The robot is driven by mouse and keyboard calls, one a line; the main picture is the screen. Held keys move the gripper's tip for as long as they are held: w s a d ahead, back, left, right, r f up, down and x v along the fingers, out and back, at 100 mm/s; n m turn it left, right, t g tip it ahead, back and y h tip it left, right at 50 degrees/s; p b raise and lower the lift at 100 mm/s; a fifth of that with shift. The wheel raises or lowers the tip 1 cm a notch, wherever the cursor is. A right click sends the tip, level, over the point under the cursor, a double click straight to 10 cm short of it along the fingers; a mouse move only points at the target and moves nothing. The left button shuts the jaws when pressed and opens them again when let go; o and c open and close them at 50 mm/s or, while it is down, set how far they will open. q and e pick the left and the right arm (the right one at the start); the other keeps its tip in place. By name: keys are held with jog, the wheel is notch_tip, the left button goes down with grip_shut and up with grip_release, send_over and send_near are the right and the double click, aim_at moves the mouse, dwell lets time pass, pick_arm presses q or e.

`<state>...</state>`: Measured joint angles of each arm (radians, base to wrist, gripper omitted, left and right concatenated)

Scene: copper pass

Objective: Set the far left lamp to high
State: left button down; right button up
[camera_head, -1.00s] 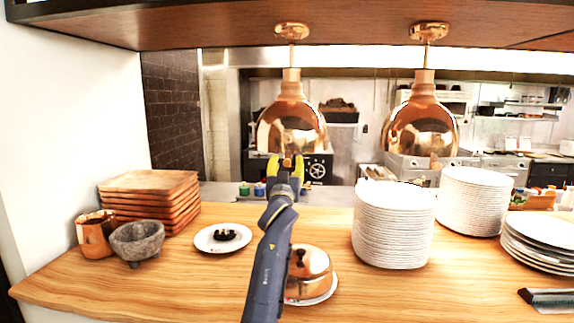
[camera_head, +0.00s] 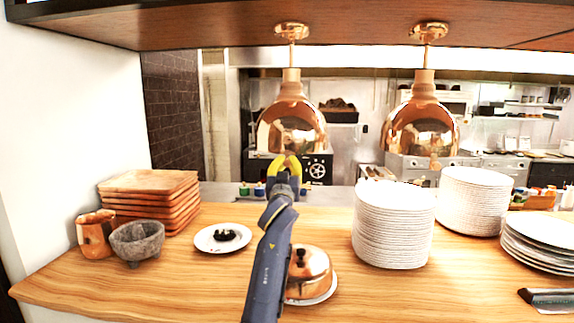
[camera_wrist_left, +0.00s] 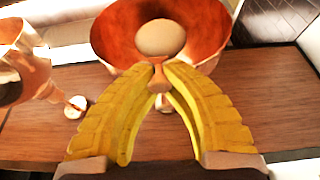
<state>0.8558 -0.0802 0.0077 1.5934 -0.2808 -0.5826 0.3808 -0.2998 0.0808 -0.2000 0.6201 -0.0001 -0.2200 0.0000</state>
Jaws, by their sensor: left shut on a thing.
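The left copper lamp (camera_head: 291,125) hangs from the shelf above the counter. My left gripper (camera_head: 285,160), with yellow fingers, is just below the front of its shade. In the left wrist view the shade (camera_wrist_left: 112,32) shows its orange inside and a pale bulb (camera_wrist_left: 160,38). There my left gripper (camera_wrist_left: 160,75) has its fingertips closed on a small copper knob (camera_wrist_left: 158,80) at the shade's near edge. The fingers mostly hide this knob in the head view. The right copper lamp (camera_head: 420,128) hangs apart, with its own small knob (camera_head: 434,161). My right gripper is not in view.
Below are a copper cloche (camera_head: 310,270), a small plate (camera_head: 207,245) with dark food, stacked wooden boards (camera_head: 150,200), a stone bowl (camera_head: 137,240) and a copper cup (camera_head: 95,235). Tall white plate stacks (camera_head: 393,230) stand right. The wooden counter's (camera_head: 180,285) front left is clear.

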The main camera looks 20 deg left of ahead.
aim_at(287, 137)
pick_arm(q)
notch_tip(287, 137, up, 8)
jog(key=shift+r, duration=0.25)
jog(key=c, duration=1.6)
grip_release()
jog(key=o, duration=0.4)
jog(key=shift+f, duration=0.1)
jog(key=v, duration=1.2)
